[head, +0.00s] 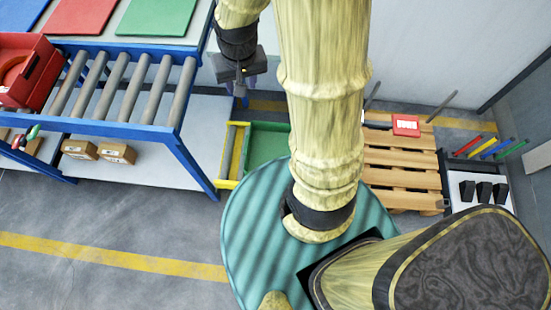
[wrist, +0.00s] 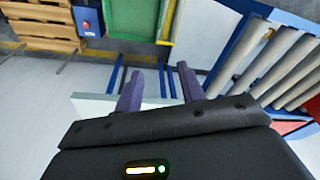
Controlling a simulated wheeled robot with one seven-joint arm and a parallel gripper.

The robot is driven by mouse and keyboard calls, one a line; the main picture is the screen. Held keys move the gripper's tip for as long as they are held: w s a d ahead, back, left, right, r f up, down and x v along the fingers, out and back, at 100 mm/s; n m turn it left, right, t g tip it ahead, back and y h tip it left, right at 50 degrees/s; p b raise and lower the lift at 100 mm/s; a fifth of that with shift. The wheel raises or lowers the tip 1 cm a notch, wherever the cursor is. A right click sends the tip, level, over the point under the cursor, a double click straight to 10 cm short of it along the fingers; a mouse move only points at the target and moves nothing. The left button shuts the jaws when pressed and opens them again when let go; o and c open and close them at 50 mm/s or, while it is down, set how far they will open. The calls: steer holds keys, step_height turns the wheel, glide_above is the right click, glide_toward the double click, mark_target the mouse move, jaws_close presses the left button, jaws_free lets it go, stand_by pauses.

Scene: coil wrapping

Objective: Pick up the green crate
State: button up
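The green crate (head: 266,146) is low down beside a small yellow-framed roller section, its right part hidden behind my arm in the head view. In the wrist view the green crate (wrist: 133,18) shows at the top, cut off by the frame edge. My gripper (head: 241,92) is above and behind the crate in the head view, near the end of the blue-framed conveyor. In the wrist view my gripper (wrist: 160,71) has its two purple fingers wide apart with nothing held between them. The crate lies beyond the fingertips, not touching them.
The blue-framed roller conveyor (head: 125,85) stands at left, with a red crate (head: 27,70) on it and cardboard boxes (head: 97,151) on the shelf below. A wooden pallet (head: 400,160) with a red box (head: 405,125) lies right of my arm. Floor at lower left is clear.

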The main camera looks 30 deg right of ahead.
mark_target(246, 144)
steer(key=w+f+m+g+b, duration=0.1)
steer(key=w+f+b, duration=0.3)
steer(key=f+b, duration=0.7)
steer(key=w+f+m+b, duration=0.3)
steer(key=f+b, duration=0.9)
steer(key=f, duration=1.2)
steer(key=shift+w+a+f+m+g, duration=0.2)
steer(key=shift+w+m+g, duration=0.2)
steer(key=shift+w, duration=0.55)
step_height(246, 144, down, 12)
steer(key=b, duration=0.6)
steer(key=shift+f, duration=0.15)
steer(key=f+b, duration=0.3)
steer(key=f, duration=0.1)
steer(key=shift+s+d+f, duration=0.1)
steer(key=shift+s+d, duration=0.15)
steer(key=shift+s, duration=0.05)
steer(key=shift+f, duration=0.45)
steer(key=shift+r, duration=0.1)
jaws_close()
